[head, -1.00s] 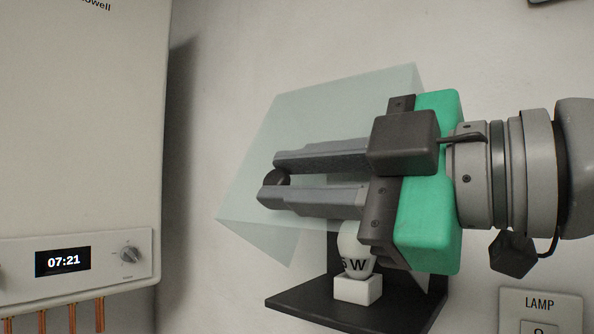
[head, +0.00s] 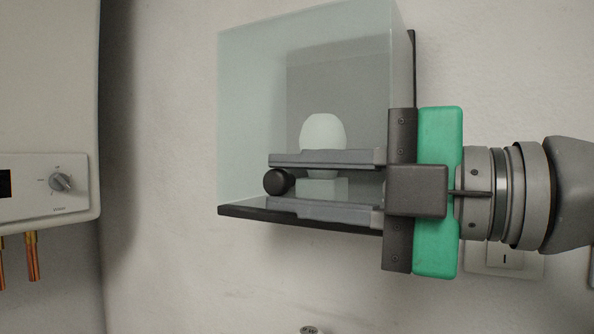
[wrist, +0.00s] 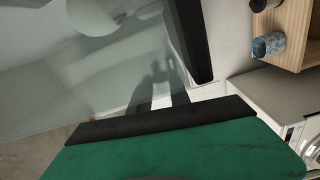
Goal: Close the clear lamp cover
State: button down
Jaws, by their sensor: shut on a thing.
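The clear lamp cover (head: 250,90) is a pale see-through box with a round black knob (head: 276,181) low on its front. It stands upright over the white bulb (head: 323,131), and its lower edge appears to meet the black base plate (head: 235,212). My gripper (head: 270,182) reaches in from the right, with one finger above and one below the knob, shut on it. In the wrist view the cover (wrist: 50,75) fills the upper left, with the bulb (wrist: 95,12) seen through it; the knob is hidden there.
A white boiler (head: 45,95) with a dial and copper pipes (head: 32,257) hangs at the left. A wall switch (head: 505,262) sits behind my gripper at lower right. The wrist view shows a wooden shelf (wrist: 292,32) with a blue patterned cup (wrist: 269,44).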

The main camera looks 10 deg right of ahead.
aim_at(298, 141)
jog(key=shift+w+f, duration=0.1)
jog(key=shift+f, duration=0.25)
jog(key=c, duration=1.3)
grip_release()
jog(key=shift+o, duration=0.2)
jog(key=shift+r, duration=0.1)
notch_tip(298, 141, up, 4)
jog(key=shift+r+p, duration=0.1)
jog(key=shift+p, duration=1.05)
jog(key=s+r, duration=0.1)
jog(key=r, duration=0.1)
jog(key=s+d+r+p, duration=0.1)
jog(key=s, duration=0.1)
jog(key=s+d+r+p, duration=0.1)
jog(key=s+r, duration=0.1)
jog(key=shift+d+r, duration=0.25)
jog(key=shift+r, duration=0.1)
jog(key=s+d+r+p, duration=0.1)
jog(key=s+d+r, duration=0.1)
jog(key=s, duration=0.6)
jog(key=shift+d+r, duration=0.3)
jog(key=shift+r, duration=0.2)
jog(key=shift+c, duration=0.3)
